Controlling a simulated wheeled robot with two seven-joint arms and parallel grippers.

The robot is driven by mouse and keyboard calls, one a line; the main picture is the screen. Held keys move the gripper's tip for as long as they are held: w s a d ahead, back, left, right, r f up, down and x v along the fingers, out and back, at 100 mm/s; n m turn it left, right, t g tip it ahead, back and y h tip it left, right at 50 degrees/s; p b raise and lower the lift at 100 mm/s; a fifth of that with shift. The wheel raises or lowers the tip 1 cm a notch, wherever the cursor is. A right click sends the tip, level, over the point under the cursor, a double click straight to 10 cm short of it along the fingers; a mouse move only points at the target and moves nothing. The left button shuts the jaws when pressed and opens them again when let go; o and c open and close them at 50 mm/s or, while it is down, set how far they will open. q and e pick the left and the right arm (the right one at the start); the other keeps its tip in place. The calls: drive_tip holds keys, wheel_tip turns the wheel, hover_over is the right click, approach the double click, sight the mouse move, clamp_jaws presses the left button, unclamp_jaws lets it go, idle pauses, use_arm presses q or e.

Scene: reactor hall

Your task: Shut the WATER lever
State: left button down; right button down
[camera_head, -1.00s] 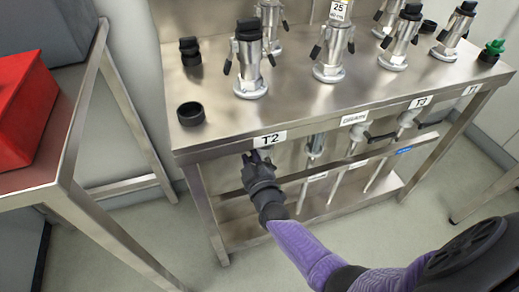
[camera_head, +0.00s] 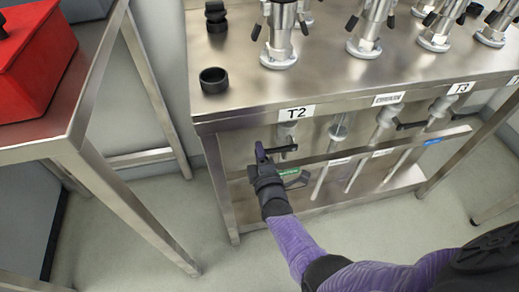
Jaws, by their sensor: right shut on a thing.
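My right gripper (camera_head: 264,154) is under the front edge of the steel bench, below the T2 label (camera_head: 296,113). Its fingers are shut at the left end of a black lever (camera_head: 283,149) on the valve under T2. The lever lies roughly crosswise, its grip end hidden by the fingers. A green tag (camera_head: 288,171) sits on the rail just below, partly behind the gripper; its text is too small to read. My left gripper is out of view.
The steel bench (camera_head: 260,97) carries several clamped fittings and a black ring (camera_head: 213,80). A steel rail (camera_head: 350,150) runs below its edge. Another black lever (camera_head: 411,125) is under T3, near a blue tag (camera_head: 432,141). A side table with a red box (camera_head: 35,60) stands left.

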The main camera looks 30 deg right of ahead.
drive_tip(key=shift+f+n, duration=0.3)
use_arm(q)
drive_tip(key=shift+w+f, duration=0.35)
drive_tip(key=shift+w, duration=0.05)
use_arm(e)
drive_tip(key=shift+f, duration=0.1)
drive_tip(key=c, duration=0.5)
unclamp_jaws()
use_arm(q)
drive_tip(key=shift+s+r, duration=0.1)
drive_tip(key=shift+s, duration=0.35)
